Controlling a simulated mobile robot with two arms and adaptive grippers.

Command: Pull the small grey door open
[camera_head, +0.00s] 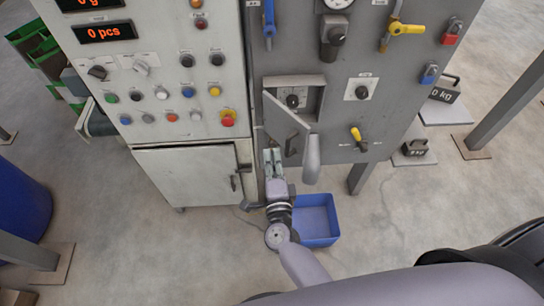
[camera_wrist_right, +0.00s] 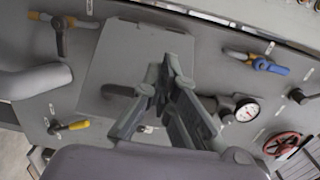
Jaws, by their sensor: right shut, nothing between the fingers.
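The small grey door (camera_head: 284,122) stands ajar on the grey panel, swung out from a shallow framed box with a dark knob (camera_head: 292,101) inside. A dark handle (camera_head: 291,146) sits near the door's lower free edge. My right gripper (camera_head: 271,154) is shut and empty just below the door's hinge side in the head view. In the right wrist view the door is a flat grey plate (camera_wrist_right: 128,62) behind the right gripper's fingers (camera_wrist_right: 167,66). I cannot tell whether the fingers touch it. My left gripper is not in view.
A rounded grey part (camera_head: 312,158) hangs close to the door's right side. A blue bin (camera_head: 318,238) lies on the floor below. A control cabinet (camera_head: 165,75) with coloured buttons stands at left.

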